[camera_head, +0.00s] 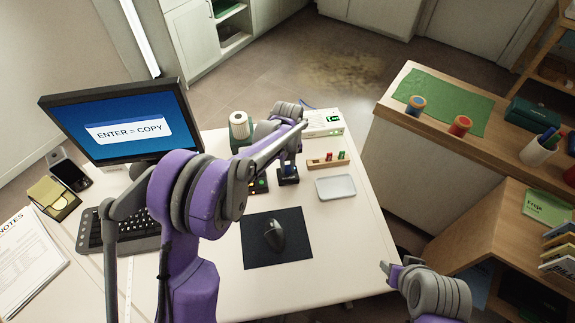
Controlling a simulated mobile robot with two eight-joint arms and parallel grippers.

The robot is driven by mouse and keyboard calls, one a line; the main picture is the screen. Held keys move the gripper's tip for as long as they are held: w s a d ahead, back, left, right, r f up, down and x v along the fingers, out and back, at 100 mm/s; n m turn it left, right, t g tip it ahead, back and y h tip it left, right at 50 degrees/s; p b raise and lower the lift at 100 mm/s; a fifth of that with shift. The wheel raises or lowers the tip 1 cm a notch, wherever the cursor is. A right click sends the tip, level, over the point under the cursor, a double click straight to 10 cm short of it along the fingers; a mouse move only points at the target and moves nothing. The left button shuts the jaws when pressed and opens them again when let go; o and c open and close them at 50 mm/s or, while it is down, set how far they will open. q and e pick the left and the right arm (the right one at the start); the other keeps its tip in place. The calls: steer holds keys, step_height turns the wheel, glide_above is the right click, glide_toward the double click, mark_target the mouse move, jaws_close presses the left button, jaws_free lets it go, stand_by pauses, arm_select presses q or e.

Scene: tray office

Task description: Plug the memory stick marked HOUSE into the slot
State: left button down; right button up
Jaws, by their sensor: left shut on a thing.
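My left arm reaches across the desk, and my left gripper (302,122) is at the left end of a white box with a green mark (322,123). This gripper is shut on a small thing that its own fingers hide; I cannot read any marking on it. I cannot make out a slot on the box from here. A wooden holder (318,164) with small red and green sticks stands in front of the box; their labels are too small to read. My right gripper (389,270) is at the lower right, off the desk's right edge, and holds nothing that I can see.
A grey tray (336,188) lies right of a dark stand (288,175). A mouse (275,235) sits on a black mat (262,255). A monitor (120,129) reads "ENTER = COPY" above a keyboard (125,235). A wooden counter (390,105) stands at the right.

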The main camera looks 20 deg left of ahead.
stand_by(0.6)
arm_select(q)
steer(key=c, duration=0.7)
jaws_free()
step_height(320, 180, up, 11)
steer(key=shift+f, duration=0.1)
